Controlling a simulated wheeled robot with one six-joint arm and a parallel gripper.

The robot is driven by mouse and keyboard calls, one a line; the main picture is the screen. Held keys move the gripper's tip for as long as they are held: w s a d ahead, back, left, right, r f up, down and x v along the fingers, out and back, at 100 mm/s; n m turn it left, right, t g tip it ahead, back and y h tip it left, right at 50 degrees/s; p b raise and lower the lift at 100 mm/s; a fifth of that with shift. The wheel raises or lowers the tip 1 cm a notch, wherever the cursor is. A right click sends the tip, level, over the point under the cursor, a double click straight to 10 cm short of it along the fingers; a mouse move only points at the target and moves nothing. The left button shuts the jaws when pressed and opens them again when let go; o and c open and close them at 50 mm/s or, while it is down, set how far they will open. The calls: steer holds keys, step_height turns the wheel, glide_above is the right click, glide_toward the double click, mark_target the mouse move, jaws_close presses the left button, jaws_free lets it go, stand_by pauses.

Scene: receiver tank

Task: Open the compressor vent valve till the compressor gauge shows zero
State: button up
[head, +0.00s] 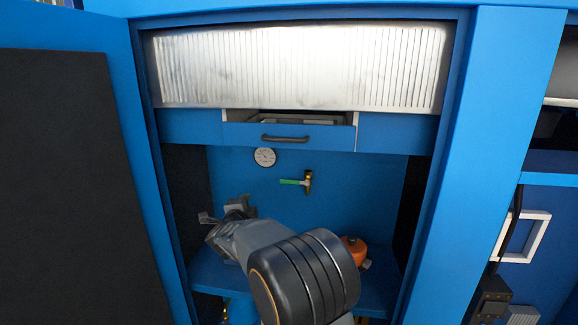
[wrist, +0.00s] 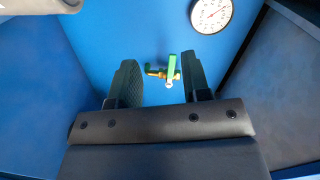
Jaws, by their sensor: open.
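The valve (head: 306,181) is brass with a green lever and sits on the blue back wall of the cabinet bay. In the head view its lever lies level, pointing left. In the wrist view the valve (wrist: 172,70) shows beyond my open fingers, in the gap near the right one. A round white gauge (head: 265,157) is on the wall up and left of the valve; it also shows at the top of the wrist view (wrist: 211,13). Its reading is too small to tell. My gripper (head: 223,212) is open and empty, apart from the valve.
A drawer (head: 285,138) with a dark handle stands slightly open above the gauge. An orange object (head: 355,249) sits on the blue shelf (head: 205,270), partly behind my arm. An open door (head: 130,130) stands at left. The wall around the valve is clear.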

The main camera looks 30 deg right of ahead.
mark_target(288, 182)
steer(key=w+d+m+g+h, duration=0.1)
steer(key=d+m+g, duration=0.1)
steer(key=d, duration=0.4)
steer(key=w+d+r+m+g+h+p, duration=0.1)
steer(key=d+m+h, duration=0.1)
steer(key=d, duration=0.4)
steer(key=w+d+r+m+g+h+p, duration=0.1)
steer(key=d+m+g+h, duration=0.1)
steer(key=d, duration=0.4)
steer(key=shift+w+m+g, duration=0.25)
steer(key=shift+m+g, duration=0.05)
steer(key=shift+m, duration=0.5)
jaws_close()
